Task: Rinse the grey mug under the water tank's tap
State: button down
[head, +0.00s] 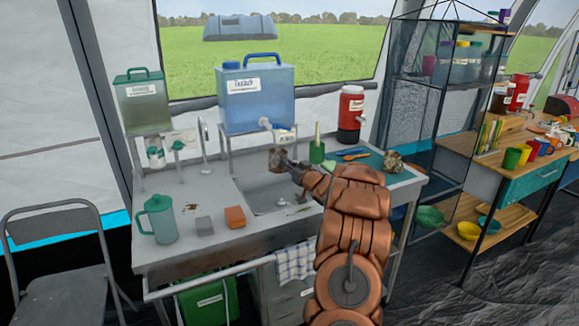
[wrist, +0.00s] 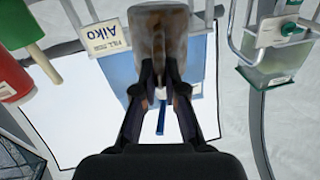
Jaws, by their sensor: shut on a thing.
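My gripper (head: 291,167) is shut on a mottled grey-brown mug (head: 277,159) and holds it over the sink basin (head: 258,190). In the wrist view the mug (wrist: 162,32) is at the top middle, between and beyond the fingertips (wrist: 164,78). A blue water tank (head: 259,98) stands on a rack behind the sink. Its white tap (head: 265,123) shows above the mug in the head view. No water stream shows, and the mug's inside is hidden. In the wrist view the blue tank (wrist: 122,62) appears upside down, partly behind the mug.
A green tank (head: 141,103) stands left and a red dispenser (head: 350,112) right.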

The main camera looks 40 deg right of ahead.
jog(key=shift+w+d+p, duration=0.25)
jog(key=shift+w+p, duration=0.2)
jog(key=shift+w, duration=0.25)
jog(key=shift+w+d+f+p, duration=0.1)
jog(key=shift+w+d+p, duration=0.2)
jog(key=shift+w+p, duration=0.25)
jog(key=shift+w+d+f+p, duration=0.1)
jog(key=shift+w+d+p, duration=0.15)
jog(key=shift+w+p, duration=0.25)
jog(key=shift+w+d+f, duration=0.15)
jog(key=shift+w+f, duration=0.1)
jog(key=shift+w, duration=0.15)
jog(key=shift+s+d+p, duration=0.25)
jog(key=shift+d+p, duration=0.3)
jog(key=shift+p, duration=0.35)
jog(key=shift+w+a, duration=0.15)
jog(key=shift+a, duration=0.15)
jog(key=shift+w+a, duration=0.1)
jog(key=shift+a, duration=0.15)
